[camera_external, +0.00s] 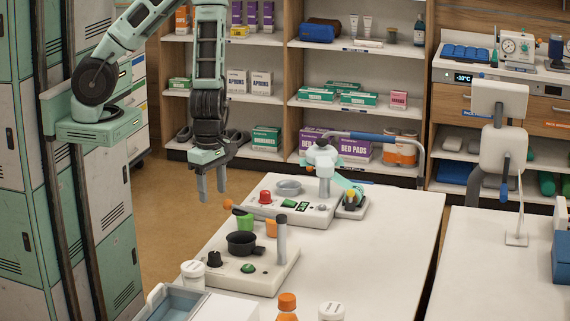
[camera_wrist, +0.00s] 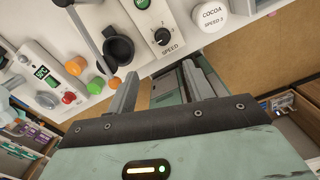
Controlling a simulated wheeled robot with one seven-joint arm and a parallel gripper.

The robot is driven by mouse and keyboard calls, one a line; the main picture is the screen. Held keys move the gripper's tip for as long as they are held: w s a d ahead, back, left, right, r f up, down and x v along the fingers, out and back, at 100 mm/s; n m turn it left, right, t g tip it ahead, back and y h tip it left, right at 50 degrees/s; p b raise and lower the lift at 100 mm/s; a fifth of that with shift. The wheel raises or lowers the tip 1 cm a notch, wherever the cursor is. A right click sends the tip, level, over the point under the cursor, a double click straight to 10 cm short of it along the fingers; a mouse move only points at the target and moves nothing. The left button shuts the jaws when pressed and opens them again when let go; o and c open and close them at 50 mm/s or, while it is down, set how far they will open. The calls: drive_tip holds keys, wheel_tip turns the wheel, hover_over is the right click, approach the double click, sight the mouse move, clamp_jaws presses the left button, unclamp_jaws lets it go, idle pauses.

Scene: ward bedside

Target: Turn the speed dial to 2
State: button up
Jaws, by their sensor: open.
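The speed dial is a black knob (camera_wrist: 162,37) with a white mark, on a white panel labelled SPEED in the wrist view. Its exact setting is too small to tell. In the external view the dial (camera_external: 214,258) sits at the left front of a white mixer unit (camera_external: 262,277) on the table. My gripper (camera_external: 212,194) is open and empty, pointing down, above and behind the dial in the external view. In the wrist view the dial lies ahead of the gap between my fingers (camera_wrist: 160,72), and neither finger touches it.
A black pot (camera_external: 242,243) and a grey post (camera_external: 281,240) stand on the same unit. A white jar reading COCOA, SPEED 2 (camera_wrist: 213,16) is beside it. Green (camera_external: 245,222) and orange cups stand behind. A second unit with a red knob (camera_external: 265,197) is farther back.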

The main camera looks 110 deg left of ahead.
drive_tip(key=b, duration=0.4)
approach(214, 253)
drive_tip(key=shift+n, duration=0.3)
wheel_tip(214, 253, down, 9)
drive_tip(key=shift+f, duration=0.1)
drive_tip(key=c, duration=1)
